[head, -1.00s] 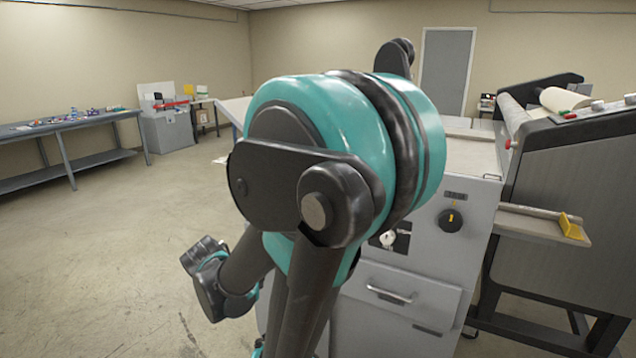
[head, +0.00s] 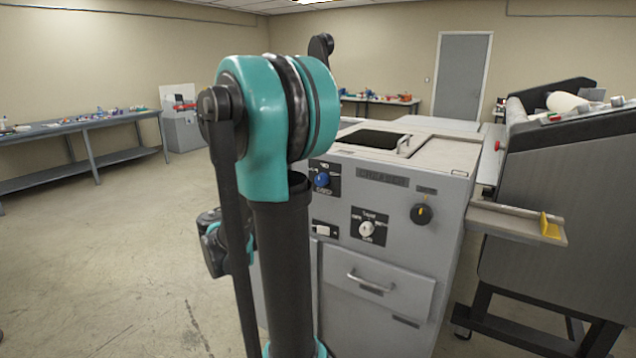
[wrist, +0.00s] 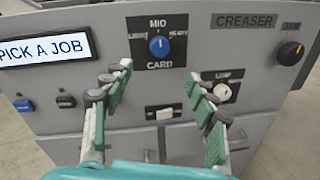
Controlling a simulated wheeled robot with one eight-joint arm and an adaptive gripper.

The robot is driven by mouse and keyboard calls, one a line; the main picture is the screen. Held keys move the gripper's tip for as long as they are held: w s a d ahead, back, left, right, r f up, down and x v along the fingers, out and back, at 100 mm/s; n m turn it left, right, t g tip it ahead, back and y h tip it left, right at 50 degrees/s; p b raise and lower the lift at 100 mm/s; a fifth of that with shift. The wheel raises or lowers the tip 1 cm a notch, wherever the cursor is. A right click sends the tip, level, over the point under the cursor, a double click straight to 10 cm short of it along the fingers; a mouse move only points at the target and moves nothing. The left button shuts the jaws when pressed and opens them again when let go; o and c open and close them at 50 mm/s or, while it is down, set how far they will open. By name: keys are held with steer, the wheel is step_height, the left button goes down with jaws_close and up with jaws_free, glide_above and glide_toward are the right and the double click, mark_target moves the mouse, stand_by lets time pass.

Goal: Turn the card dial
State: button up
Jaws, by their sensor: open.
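The card dial is a blue knob with a white pointer on a black plate marked LIGHT, MID, HEAVY and CARD. In the wrist view the card dial (wrist: 159,45) is at the upper middle, its pointer up toward MID. In the head view the card dial (head: 321,180) shows just right of my arm. My gripper (wrist: 158,78) is open and empty, its green-padded fingers spread to either side below the dial, apart from it. In the head view the gripper is hidden.
The grey creaser (head: 390,262) also carries a white knob (head: 366,229), a black knob with a yellow mark (head: 421,213), a white rocker switch (wrist: 164,114) and a PICK A JOB screen (wrist: 45,50). A laminator (head: 560,190) stands at right. Floor at left is clear.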

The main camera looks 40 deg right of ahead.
steer(key=x, duration=1.4)
steer(key=shift+w+d, duration=0.15)
steer(key=shift+d, duration=0.1)
steer(key=shift+f, duration=0.1)
steer(key=c, duration=1.2)
